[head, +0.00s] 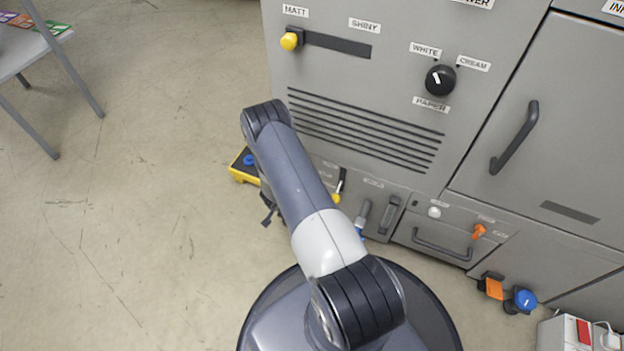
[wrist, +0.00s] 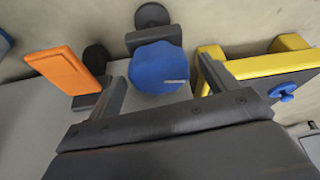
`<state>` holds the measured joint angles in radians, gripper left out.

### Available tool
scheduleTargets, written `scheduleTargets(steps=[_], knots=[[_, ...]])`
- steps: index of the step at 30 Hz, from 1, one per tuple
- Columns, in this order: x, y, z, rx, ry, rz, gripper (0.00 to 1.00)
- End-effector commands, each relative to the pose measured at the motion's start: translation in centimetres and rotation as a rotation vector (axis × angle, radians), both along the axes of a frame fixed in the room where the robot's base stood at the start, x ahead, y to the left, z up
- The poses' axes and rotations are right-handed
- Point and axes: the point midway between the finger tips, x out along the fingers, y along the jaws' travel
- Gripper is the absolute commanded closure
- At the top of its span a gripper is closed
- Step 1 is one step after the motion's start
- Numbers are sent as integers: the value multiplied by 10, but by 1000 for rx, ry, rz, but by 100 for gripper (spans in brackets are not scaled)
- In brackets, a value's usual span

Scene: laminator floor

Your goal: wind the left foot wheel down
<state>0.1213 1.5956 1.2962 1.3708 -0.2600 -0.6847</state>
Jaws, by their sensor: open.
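The left foot wheel (wrist: 155,66) is a blue, scalloped knob with a pale mark on its face, at the top centre of the wrist view. A dark block and round foot pad (wrist: 152,20) show beyond it. My gripper (wrist: 162,70) is open, with one dark finger on each side of the wheel. A small gap shows beside the right finger; I cannot tell whether either finger touches. In the head view my arm hides this wheel, and only a dark bit of my gripper shows at its left edge.
In the wrist view an orange pedal (wrist: 62,70) is close left of the fingers, and a yellow-edged dark platform (wrist: 240,68) with a small blue knob is close right. In the head view another blue foot wheel (head: 523,299) is far right. Open floor (head: 130,230) lies left.

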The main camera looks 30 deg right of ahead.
Motion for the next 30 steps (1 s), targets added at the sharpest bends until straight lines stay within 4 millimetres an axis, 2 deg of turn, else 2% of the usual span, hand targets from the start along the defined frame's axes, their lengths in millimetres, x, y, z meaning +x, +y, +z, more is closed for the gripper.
scheduleTargets(steps=[20, 21, 30], knots=[[-2, -2, -1, 1, 1, 274, 19], [-4, 1, 14, 0, 0, 274, 19], [-24, 14, 71, 0, 0, 273, 19]])
